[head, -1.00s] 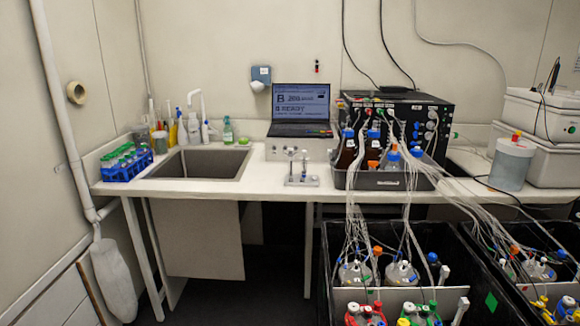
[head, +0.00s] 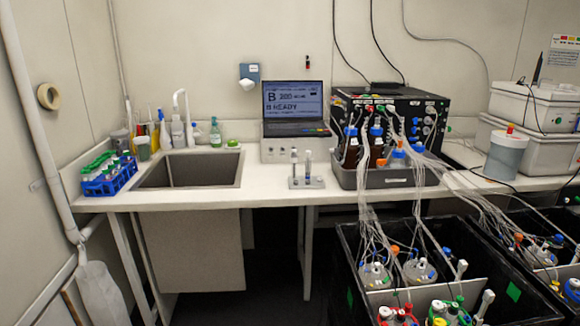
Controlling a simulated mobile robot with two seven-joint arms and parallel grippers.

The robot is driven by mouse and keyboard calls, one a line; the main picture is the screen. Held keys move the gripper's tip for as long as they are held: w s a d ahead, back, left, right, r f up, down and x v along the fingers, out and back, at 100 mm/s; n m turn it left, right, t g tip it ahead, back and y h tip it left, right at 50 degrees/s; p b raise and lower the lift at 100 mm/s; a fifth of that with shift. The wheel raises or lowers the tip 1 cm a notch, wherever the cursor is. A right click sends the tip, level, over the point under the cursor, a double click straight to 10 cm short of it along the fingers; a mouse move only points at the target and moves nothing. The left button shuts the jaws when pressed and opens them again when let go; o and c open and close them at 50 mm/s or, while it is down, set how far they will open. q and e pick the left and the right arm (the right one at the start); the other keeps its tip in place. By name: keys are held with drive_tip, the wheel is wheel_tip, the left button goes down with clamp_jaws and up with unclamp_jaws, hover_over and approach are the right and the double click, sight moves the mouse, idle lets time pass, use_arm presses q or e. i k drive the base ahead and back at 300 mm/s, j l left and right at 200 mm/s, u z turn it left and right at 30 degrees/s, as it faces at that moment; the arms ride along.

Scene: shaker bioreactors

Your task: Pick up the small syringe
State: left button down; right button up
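A small grey stand (head: 306,183) sits on the white bench near its front edge, just in front of the laptop's box. Two slim upright items stand in it side by side: a pale left one (head: 294,160) and a right one with a bluish body (head: 308,164). They look like syringes, but they are too small in the view to be certain or to tell which is the smaller. Neither of my grippers shows in the head view.
The bench (head: 260,190) is clear around the stand. A sink (head: 190,170) and a blue tube rack (head: 108,178) lie left. A grey tray of bottles (head: 400,178) stands close on the right. Below it, a black bin (head: 350,240) holds vessels with many loose tubes.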

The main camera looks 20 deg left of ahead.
sight(308, 162)
drive_tip(key=i+j, duration=0.1)
drive_tip(key=j, duration=0.2)
drive_tip(key=i+j+u, duration=0.1)
drive_tip(key=j, duration=0.2)
drive_tip(key=i+j, duration=0.1)
drive_tip(key=j, duration=0.2)
drive_tip(key=i+j+u, duration=0.3)
drive_tip(key=i+j, duration=0.45)
